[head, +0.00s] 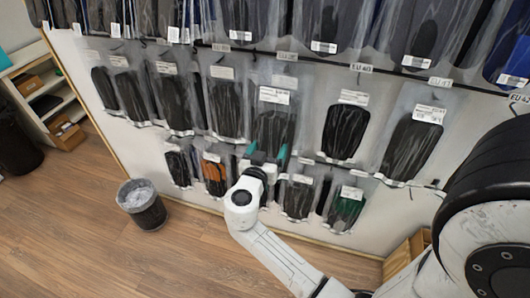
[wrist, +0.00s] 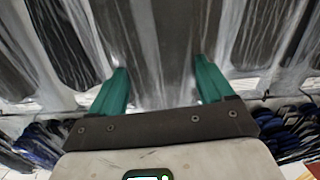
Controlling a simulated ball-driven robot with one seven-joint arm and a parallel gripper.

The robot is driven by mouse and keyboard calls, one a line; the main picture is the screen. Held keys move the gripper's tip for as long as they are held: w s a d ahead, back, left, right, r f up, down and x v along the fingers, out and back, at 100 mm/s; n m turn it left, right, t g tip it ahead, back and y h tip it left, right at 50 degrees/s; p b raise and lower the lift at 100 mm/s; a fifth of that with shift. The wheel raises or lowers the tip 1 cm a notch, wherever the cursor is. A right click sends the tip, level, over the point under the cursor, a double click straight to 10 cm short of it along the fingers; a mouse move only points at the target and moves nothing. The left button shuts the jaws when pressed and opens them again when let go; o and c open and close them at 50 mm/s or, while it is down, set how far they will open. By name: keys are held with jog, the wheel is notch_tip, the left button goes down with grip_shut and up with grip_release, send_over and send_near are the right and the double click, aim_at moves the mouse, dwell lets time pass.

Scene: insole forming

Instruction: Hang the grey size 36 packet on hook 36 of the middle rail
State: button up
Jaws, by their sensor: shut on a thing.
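My gripper (head: 270,153) is in front of the middle row of packets, its two green fingers closed on a packet with a dark grey insole (head: 274,128). The packet is clear, with a white label near its top; its size print is too small to read. In the wrist view the fingers (wrist: 161,78) stand on both sides of the dark grey packet (wrist: 160,35). The rail (head: 325,63) with small size tags runs just above this row. One tag (head: 361,68) reads EU 40. I cannot make out a 36 tag, nor whether the held packet touches a hook.
Packets hang close on both sides: a dark one (head: 228,108) to the left and a black one (head: 345,130) to the right. A lower row includes an orange (head: 214,175) and a green (head: 345,210) insole. A bin (head: 141,205) stands on the open wooden floor at left.

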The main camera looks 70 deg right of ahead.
jog(key=shift+w+d+f+p, duration=0.15)
jog(key=shift+d+p, duration=0.25)
jog(key=shift+d, duration=1.2)
jog(key=shift+w+d+f+p, duration=0.1)
jog(key=shift+d+p, duration=0.3)
jog(key=shift+d, duration=1.2)
jog(key=shift+d+f+b, duration=0.5)
jog(key=shift+d+b, duration=0.15)
jog(key=shift+b, duration=0.7)
jog(key=shift+d+b, duration=0.1)
jog(key=shift+b, duration=0.2)
jog(key=o, duration=1)
jog(key=a, duration=0.3)
jog(key=a+b, duration=0.1)
jog(key=a, duration=0.3)
jog(key=a+r+b, duration=0.1)
jog(key=a, duration=0.2)
jog(key=shift+s+a+r, duration=0.1)
jog(key=shift+s+a, duration=0.25)
jog(key=shift+s, duration=0.05)
